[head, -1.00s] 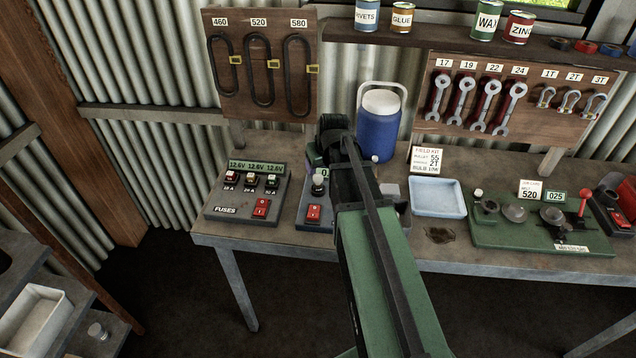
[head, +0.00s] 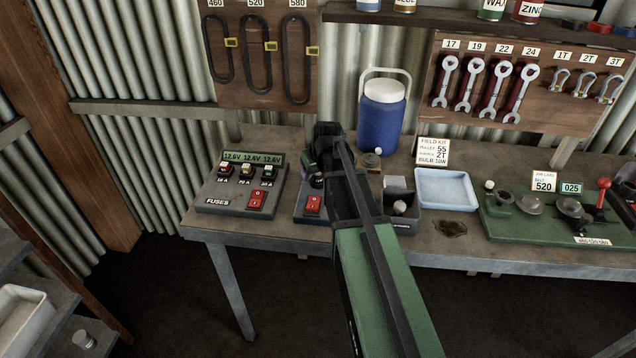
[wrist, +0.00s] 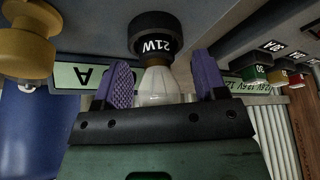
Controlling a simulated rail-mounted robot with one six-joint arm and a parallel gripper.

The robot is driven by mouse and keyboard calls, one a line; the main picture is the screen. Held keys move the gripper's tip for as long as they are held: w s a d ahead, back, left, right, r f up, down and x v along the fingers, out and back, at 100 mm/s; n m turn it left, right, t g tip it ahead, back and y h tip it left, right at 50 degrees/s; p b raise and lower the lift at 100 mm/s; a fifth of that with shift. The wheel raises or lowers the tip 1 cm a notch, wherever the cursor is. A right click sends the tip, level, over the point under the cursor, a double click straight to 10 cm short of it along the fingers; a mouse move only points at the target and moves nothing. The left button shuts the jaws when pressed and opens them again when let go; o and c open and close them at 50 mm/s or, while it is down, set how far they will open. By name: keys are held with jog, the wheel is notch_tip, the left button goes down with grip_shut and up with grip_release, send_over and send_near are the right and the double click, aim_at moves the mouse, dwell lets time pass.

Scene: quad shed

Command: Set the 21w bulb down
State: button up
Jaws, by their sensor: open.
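The 21W bulb (wrist: 155,40) shows in the wrist view with its black base marked 21W, a brass-coloured neck and clear glass. Its glass sits between the two purple fingertips of my gripper (wrist: 162,88), which are apart. The base points away from my gripper, over a grey surface; contact below it is hard to tell.
The fuse unit (head: 225,204) stands left of my gripper. A blue cooler (head: 382,125) and a brass-coloured piece (wrist: 28,42) are close behind. A grey bin (head: 405,222) holding a pale round thing and a pale blue tray (head: 447,190) lie to the right.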

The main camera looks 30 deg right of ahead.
jog(key=shift+r, duration=0.1)
jog(key=c, duration=1)
notch_tip(320, 180, up, 20)
jog(key=p, duration=2)
jog(key=shift+r, duration=0.1)
